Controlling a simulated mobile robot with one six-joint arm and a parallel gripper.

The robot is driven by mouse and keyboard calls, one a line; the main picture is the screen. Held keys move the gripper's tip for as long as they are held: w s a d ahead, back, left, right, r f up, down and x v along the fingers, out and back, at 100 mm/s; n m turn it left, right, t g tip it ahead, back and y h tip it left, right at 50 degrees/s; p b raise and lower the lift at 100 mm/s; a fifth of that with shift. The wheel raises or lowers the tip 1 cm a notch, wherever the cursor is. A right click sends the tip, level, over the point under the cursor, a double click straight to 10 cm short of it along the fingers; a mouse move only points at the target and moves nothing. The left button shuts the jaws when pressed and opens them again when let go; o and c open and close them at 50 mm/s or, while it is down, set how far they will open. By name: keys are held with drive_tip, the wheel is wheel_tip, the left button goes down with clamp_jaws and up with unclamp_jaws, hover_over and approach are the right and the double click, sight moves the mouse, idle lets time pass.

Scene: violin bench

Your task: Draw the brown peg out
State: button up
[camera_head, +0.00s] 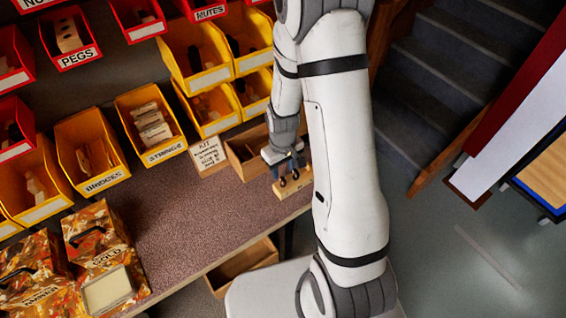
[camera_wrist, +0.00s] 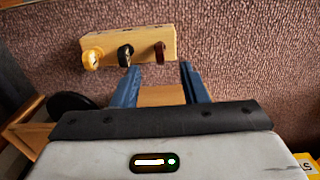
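A pale wooden block (camera_wrist: 143,40) holds three pegs in a row in the wrist view: a yellowish peg (camera_wrist: 92,58) at left, a black peg (camera_wrist: 125,54) in the middle and the brown peg (camera_wrist: 160,52) at right. My gripper (camera_wrist: 158,67) is open, its two blue fingers apart with the brown peg just beyond their tips, roughly between them. The fingers do not appear to touch it. In the head view the block (camera_head: 292,185) sits at the bench's right edge, under my gripper (camera_head: 289,172); the brown peg cannot be made out there.
A tan wooden piece (camera_wrist: 162,96) shows between the fingers; I cannot tell what it is. A KIT card (camera_head: 208,154) and an open wooden box (camera_head: 246,150) stand behind the block. Yellow bins (camera_head: 150,124) line the back. The bench top (camera_head: 190,215) left of the block is clear.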

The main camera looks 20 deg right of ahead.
sight(283, 178)
drive_tip(key=shift+f+p, duration=0.55)
drive_tip(key=shift+f, duration=2.8)
clamp_jaws()
